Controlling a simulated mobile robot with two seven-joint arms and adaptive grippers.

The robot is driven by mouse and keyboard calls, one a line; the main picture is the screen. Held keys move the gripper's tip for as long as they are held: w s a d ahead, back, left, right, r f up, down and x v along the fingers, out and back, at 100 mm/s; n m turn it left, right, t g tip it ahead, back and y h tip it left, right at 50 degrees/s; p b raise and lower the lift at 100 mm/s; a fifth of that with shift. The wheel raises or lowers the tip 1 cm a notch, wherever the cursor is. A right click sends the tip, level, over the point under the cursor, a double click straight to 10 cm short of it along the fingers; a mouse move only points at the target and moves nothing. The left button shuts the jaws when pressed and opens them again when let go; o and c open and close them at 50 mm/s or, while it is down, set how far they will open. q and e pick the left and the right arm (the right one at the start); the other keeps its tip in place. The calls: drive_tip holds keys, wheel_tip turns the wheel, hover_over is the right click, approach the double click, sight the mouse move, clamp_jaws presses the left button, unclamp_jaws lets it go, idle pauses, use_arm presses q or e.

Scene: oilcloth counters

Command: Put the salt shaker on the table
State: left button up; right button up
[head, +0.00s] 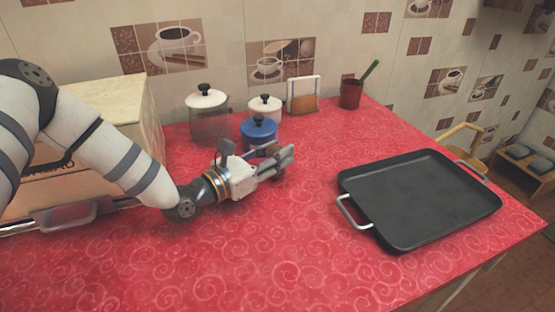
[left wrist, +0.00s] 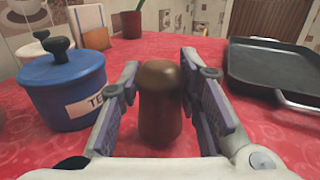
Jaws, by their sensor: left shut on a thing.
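The salt shaker (left wrist: 160,103) is a dark brown, round-topped piece standing upright between my left fingers in the left wrist view. My left gripper (head: 284,160) is shut on it, low over the red counter in the head view. The gripper hides the shaker in the head view. The shaker's base is low against the red cloth, and I cannot tell whether it touches. The table (head: 290,235) is the counter with a red swirl-patterned oilcloth. My right gripper is not in view.
A blue lidded jar (head: 259,134) stands just behind my left gripper. White-lidded jars (head: 206,100), a napkin holder (head: 303,96) and a red pot (head: 350,94) stand at the back. A black griddle pan (head: 420,198) lies at right. The front middle is clear.

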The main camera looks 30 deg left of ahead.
use_arm(q)
drive_tip(key=shift+f, duration=0.7)
drive_tip(key=shift+r, duration=0.2)
drive_tip(key=shift+f, duration=0.1)
drive_tip(key=o, duration=0.9)
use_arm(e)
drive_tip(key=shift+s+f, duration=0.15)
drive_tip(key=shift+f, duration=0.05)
use_arm(q)
drive_tip(key=shift+s+a+r, duration=0.1)
drive_tip(key=shift+s+r, duration=0.1)
drive_tip(key=p+v, duration=0.2)
drive_tip(key=v, duration=0.8)
drive_tip(key=shift+s+a, duration=0.2)
drive_tip(key=shift+s, duration=0.15)
drive_tip(key=shift+s+f, duration=0.1)
drive_tip(key=shift+s, duration=0.3)
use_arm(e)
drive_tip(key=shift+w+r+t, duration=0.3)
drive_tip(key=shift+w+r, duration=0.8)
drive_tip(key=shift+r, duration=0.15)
